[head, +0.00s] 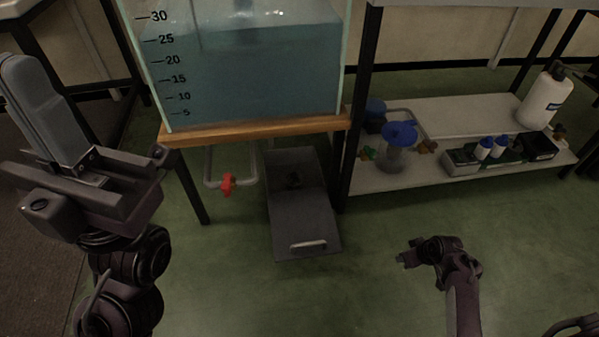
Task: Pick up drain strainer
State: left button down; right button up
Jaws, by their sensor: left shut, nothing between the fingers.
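I cannot make out a drain strainer for certain.
A water tank (240,80) with a scale stands on a wooden ledge (255,130). A red valve (228,184) hangs on a pipe below it. A low shelf (455,165) at right holds a blue-topped container (398,150), a tray and a white bottle (545,100). Green floor in front is clear.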

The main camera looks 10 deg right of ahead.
aim_at(294, 181)
jog(key=i+j+u, duration=0.1)
jog(key=i+j, duration=0.95)
jog(key=i, duration=0.2)
jog(key=u, duration=0.05)
